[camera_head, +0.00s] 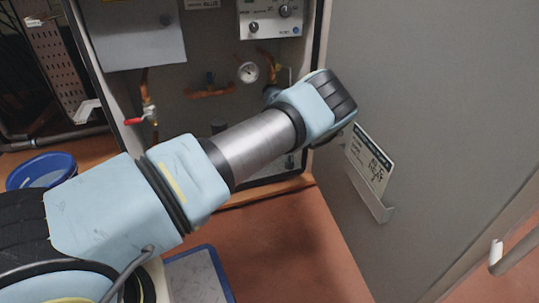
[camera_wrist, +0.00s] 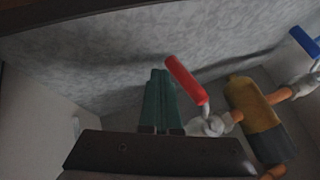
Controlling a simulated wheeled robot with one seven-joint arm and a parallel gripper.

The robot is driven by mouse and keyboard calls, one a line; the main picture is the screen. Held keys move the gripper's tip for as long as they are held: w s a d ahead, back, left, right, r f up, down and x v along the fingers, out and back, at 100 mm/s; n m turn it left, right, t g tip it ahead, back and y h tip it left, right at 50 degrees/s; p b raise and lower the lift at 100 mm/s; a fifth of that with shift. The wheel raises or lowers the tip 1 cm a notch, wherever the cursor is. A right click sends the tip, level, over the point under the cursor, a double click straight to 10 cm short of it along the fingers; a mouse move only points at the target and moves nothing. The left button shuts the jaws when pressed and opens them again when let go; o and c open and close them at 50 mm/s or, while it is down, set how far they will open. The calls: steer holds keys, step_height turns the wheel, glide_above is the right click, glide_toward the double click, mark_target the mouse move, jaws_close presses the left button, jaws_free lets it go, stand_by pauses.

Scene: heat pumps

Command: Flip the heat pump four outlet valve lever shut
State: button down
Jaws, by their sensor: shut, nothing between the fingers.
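A red valve lever (camera_wrist: 187,80) shows in the wrist view, tilted and attached to a metal valve body (camera_wrist: 207,125) on a copper pipe. My gripper (camera_wrist: 161,74) is shut and empty, its green fingers just left of the red lever; I cannot tell whether they touch it. A blue lever (camera_wrist: 305,41) is at the far right of that view. In the head view, a red lever (camera_head: 134,121) sits on a copper pipe at the left of the cabinet. No label shows which lever is the outlet valve of heat pump four. My arm hides part of the cabinet and my fingers.
The cabinet holds a control box (camera_head: 271,18), a pressure gauge (camera_head: 249,72) and copper pipes. A large grey door or panel (camera_head: 430,90) with a card (camera_head: 370,160) stands close to my wrist at the right. A blue bucket (camera_head: 40,170) is at the left.

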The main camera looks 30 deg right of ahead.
steer(key=shift+a+f, duration=0.5)
steer(key=shift+a, duration=0.25)
steer(key=shift+w, duration=0.1)
steer(key=p+v, duration=0.3)
steer(key=v, duration=0.3)
steer(key=shift+d+r, duration=0.1)
steer(key=shift+r, duration=0.25)
steer(key=shift+s+d+r+p, duration=0.15)
steer(key=shift+s+r+p, duration=0.15)
steer(key=shift+s, duration=0.15)
